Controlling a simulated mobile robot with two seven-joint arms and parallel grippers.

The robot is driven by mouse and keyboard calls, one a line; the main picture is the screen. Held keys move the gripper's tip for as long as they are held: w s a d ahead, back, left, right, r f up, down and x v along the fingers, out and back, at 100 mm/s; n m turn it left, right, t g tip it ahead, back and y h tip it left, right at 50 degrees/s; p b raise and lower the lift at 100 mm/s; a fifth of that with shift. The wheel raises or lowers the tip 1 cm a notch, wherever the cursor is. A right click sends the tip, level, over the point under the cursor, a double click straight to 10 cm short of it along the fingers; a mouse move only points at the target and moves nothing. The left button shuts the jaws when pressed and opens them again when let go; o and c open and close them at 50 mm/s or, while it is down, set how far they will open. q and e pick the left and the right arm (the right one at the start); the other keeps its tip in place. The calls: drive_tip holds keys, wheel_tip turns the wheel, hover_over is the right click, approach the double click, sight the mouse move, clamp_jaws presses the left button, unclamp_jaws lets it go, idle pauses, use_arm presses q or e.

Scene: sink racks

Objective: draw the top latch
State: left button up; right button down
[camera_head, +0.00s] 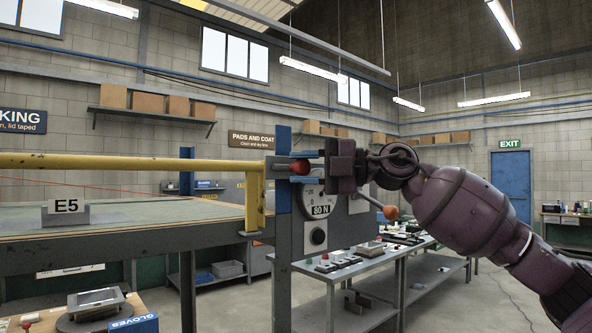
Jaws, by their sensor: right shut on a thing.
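The top latch shows as an orange-red knob (299,167) at the upper part of a blue and grey upright post. My right gripper (306,166) comes in from the right, level with the knob, and is shut on it. A second lever with an orange knob (390,212) sticks out to the lower right, below my right arm, untouched. My left gripper is not in view.
A grey workbench (350,265) with small parts stands behind and below my right arm. Open floor lies to the lower right.

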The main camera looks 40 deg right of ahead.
drive_tip(key=shift+d, duration=0.1)
drive_tip(key=c, duration=1.1)
unclamp_jaws()
drive_tip(key=o, duration=0.3)
drive_tip(key=shift+d, duration=0.25)
drive_tip(key=shift+a, duration=0.15)
